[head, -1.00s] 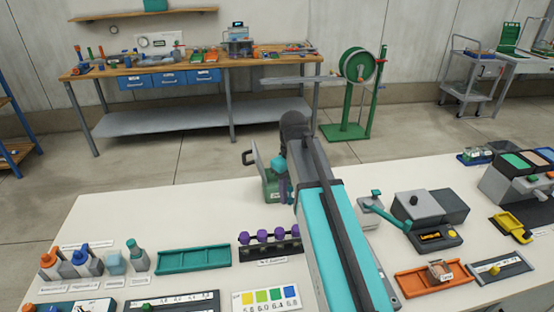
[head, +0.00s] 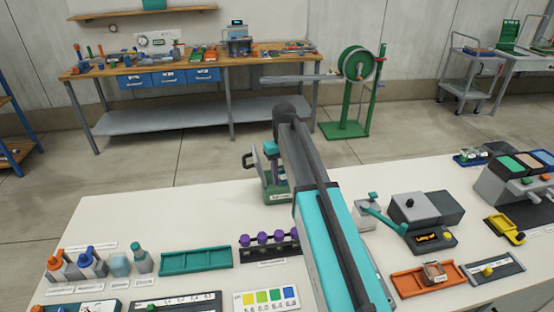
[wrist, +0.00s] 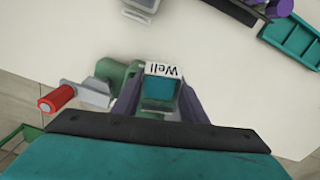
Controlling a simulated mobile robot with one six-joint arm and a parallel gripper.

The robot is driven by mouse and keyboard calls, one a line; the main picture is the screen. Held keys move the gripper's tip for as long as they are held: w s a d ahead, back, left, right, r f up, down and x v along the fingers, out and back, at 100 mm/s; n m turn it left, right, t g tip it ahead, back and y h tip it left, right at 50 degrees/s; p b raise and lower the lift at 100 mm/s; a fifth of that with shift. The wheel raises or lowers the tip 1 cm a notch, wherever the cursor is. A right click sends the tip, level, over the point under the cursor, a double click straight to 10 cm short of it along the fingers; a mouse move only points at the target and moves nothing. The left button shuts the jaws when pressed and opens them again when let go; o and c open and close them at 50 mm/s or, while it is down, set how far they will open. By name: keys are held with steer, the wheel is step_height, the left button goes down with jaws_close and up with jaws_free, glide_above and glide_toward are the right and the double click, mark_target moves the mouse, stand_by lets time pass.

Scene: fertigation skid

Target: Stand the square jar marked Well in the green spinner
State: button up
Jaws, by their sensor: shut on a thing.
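My gripper (wrist: 158,98) is shut on the square jar marked Well (wrist: 161,87). In the wrist view, its white label faces the camera upside down, and the purple fingers grip its sides. The green spinner (wrist: 113,72) lies just left of and partly behind the jar, with a red-handled crank (wrist: 57,98) on its left. In the head view, the green spinner (head: 273,194) stands at the table's far edge, and my gripper (head: 272,163) is over it. The jar cannot be made out there. Whether it touches the spinner cannot be told.
A rack with purple knobs (head: 268,246) and a teal tray (head: 196,261) lie left of my arm. A grey device (head: 425,212) and an orange tray (head: 430,279) holding another jar lie right. Several bottles (head: 100,263) stand front left. Bare table lies left of the spinner.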

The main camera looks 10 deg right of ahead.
steer(key=w+f+m+p, duration=0.1)
steer(key=w+m+p, duration=0.1)
steer(key=w, duration=0.7)
steer(key=shift+m+p, duration=0.3)
steer(key=shift+p, duration=0.15)
steer(key=shift+f, duration=0.15)
steer(key=shift+f+b, duration=2.7)
steer(key=shift+f, duration=3)
steer(key=o, duration=1.2)
